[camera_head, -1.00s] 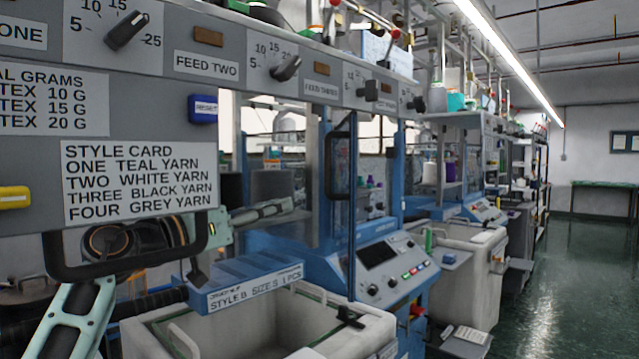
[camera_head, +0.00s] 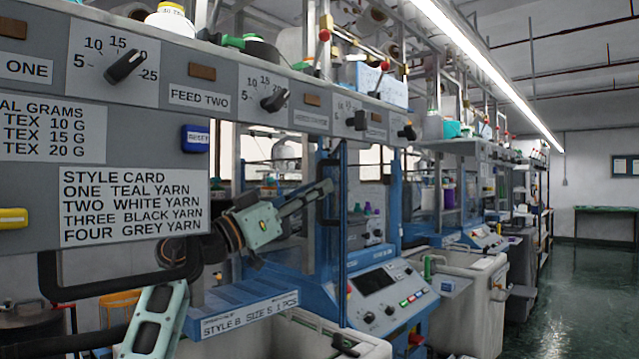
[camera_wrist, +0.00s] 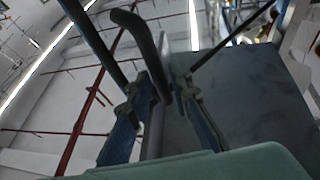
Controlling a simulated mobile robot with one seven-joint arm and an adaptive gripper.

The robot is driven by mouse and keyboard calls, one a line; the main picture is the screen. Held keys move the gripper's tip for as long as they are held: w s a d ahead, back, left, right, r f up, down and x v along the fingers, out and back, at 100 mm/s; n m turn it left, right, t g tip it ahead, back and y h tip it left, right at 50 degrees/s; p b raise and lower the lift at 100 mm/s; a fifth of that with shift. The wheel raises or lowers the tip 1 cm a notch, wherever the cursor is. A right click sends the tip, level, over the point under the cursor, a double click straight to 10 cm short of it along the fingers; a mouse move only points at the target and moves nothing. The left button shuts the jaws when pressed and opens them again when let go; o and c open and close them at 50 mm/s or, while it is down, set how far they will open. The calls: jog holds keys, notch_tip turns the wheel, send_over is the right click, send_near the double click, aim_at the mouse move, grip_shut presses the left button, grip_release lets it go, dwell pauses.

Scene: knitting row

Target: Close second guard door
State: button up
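The second guard door appears edge-on as a tall blue-framed clear panel (camera_head: 343,215) on the blue knitting machine, standing out from it. A black bar handle (camera_head: 326,165) is on it. My gripper (camera_head: 322,190) is at the handle, partly overlapping it in the head view. In the wrist view, my gripper (camera_wrist: 163,88) has its two fingers apart, with the black handle bar (camera_wrist: 150,45) between or just in front of them. Contact cannot be told. The greyish door panel (camera_wrist: 245,95) fills the right side of the wrist view.
A grey panel with dials and a style card (camera_head: 133,205) stands close at left. Below are a blue tray labelled style B (camera_head: 250,312) and a pale bin (camera_head: 290,340). The machine's control console (camera_head: 378,285) is right of the door. The floor aisle (camera_head: 560,290) is clear.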

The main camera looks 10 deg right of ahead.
jog(key=shift+w+d+r, duration=0.2)
jog(key=shift+w+d, duration=0.05)
jog(key=shift+d, duration=0.25)
grip_shut()
